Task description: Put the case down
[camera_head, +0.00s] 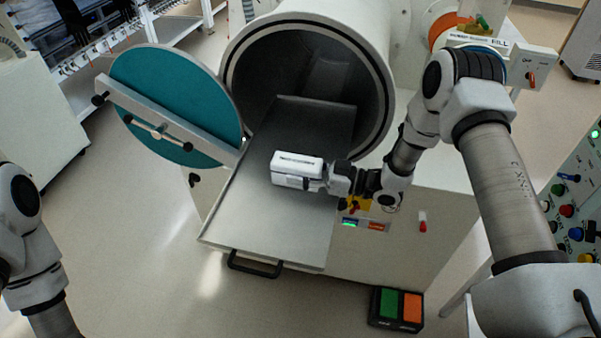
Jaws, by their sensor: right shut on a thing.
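A small white case (297,165) with dark print on its lid shows over the middle of a grey metal tray (240,215). The tray sticks out of a round chamber opening. My right gripper (318,182) reaches in from the right and is shut on the case at its right end. I cannot tell whether the case touches the tray or hangs just above it. The fingertips are partly hidden against the case. My left arm shows at the lower left edge, but its gripper is out of the picture.
The round chamber (236,50) has its teal door (180,95) swung open to the left. A black handle (254,266) is on the tray's front edge. A green and orange pedal box (397,308) lies on the floor. The tray around the case is bare.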

